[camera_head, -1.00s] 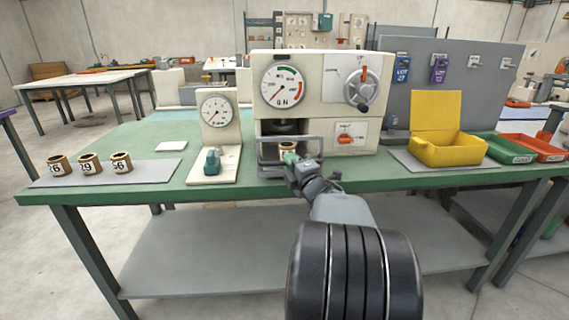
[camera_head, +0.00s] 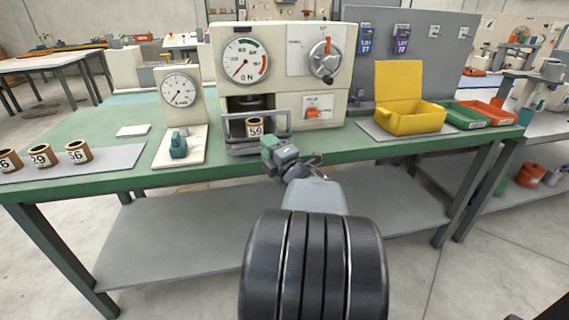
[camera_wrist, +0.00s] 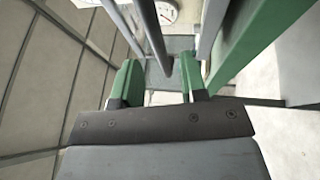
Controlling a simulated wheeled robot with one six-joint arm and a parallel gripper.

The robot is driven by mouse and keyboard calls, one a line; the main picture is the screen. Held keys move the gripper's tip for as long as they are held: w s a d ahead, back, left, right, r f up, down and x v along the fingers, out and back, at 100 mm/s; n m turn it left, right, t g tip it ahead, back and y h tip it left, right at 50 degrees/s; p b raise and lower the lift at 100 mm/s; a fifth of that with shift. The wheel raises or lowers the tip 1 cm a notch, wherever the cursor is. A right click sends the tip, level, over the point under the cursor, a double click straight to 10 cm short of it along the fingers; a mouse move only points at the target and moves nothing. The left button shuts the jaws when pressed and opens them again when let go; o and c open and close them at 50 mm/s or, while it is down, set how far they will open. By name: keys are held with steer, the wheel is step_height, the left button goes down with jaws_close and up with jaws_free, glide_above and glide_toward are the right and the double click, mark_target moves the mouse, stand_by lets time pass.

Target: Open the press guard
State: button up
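The press (camera_head: 282,62) stands on the green bench. Its guard (camera_head: 257,112), a grey bar frame, stands in front of the press opening, with a spool marked 59 (camera_head: 255,128) showing through it. My gripper (camera_head: 268,146) is at the guard's lower right, in front of it. In the wrist view my gripper (camera_wrist: 158,84) has its two green fingers apart. A grey bar (camera_wrist: 153,35) runs toward the gap between them; I cannot tell whether they touch it.
A small gauge stand (camera_head: 182,100) is left of the press. Several spools sit on a grey mat (camera_head: 115,158) at the left. A yellow open box (camera_head: 408,118) and green and red trays (camera_head: 468,115) are at the right.

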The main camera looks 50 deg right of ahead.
steer(key=v, duration=0.9)
stand_by(0.3)
